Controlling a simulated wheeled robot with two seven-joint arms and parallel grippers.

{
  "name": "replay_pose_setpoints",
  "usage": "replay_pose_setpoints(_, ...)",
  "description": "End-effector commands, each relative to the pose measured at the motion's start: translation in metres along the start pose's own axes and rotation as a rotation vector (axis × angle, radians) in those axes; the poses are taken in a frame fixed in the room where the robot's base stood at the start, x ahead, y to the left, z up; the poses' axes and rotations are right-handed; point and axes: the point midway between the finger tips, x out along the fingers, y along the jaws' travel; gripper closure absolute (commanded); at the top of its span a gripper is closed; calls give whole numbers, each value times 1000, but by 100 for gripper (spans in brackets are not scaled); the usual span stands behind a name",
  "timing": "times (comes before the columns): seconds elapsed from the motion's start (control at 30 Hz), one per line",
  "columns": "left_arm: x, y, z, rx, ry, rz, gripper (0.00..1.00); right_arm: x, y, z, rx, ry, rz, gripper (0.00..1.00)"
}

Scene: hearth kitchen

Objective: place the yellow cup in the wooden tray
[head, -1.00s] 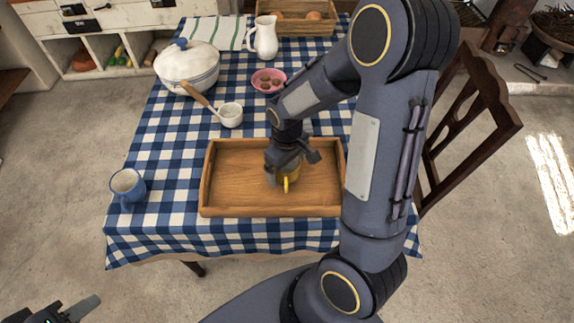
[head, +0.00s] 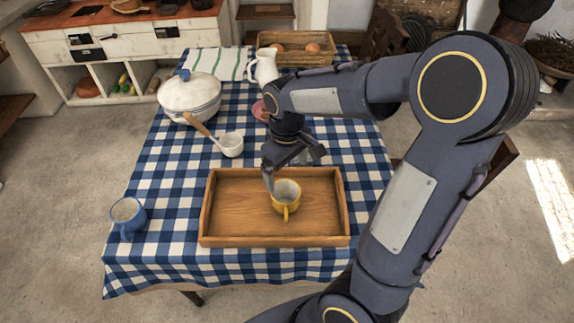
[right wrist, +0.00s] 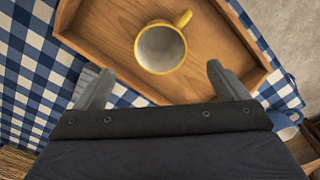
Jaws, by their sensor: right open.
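The yellow cup (head: 286,198) stands upright inside the wooden tray (head: 225,238), a little right of the tray's middle, with its handle toward the front. In the right wrist view the cup (right wrist: 161,48) shows its pale, empty inside and yellow rim, on the floor of the tray (right wrist: 105,25). My right gripper (head: 292,172) is open above and behind the cup. In the right wrist view its fingers (right wrist: 155,88) are spread wide with nothing between them, and the cup lies beyond their tips. My left gripper is out of view.
A blue mug (head: 128,217) stands at the table's left edge. A white lidded pot (head: 191,95), a ladle (head: 229,145), a white jug (head: 263,67), a partly hidden pink bowl (head: 259,111) and a basket (head: 296,52) are behind the tray.

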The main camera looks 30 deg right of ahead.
Motion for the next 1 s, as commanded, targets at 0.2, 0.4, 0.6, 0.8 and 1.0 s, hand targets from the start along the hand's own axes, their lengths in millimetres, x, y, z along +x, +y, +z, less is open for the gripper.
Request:
replay_pose_setpoints(0.2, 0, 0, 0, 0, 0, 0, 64, -23, -11, 21, 58, 77, -59, 6)
replay_pose_setpoints(0.4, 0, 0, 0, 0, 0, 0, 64, -54, -50, 76, 205, 282, -199, 6)
replay_pose_setpoints(0.6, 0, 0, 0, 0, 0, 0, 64, -62, -86, 116, 322, 447, -283, 6)
replay_pose_setpoints(0.8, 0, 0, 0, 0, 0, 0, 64, -60, -101, 129, 371, 512, -310, 6)
replay_pose_setpoints(1.0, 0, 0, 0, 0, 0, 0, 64, -60, -102, 130, 373, 514, -312, 6)
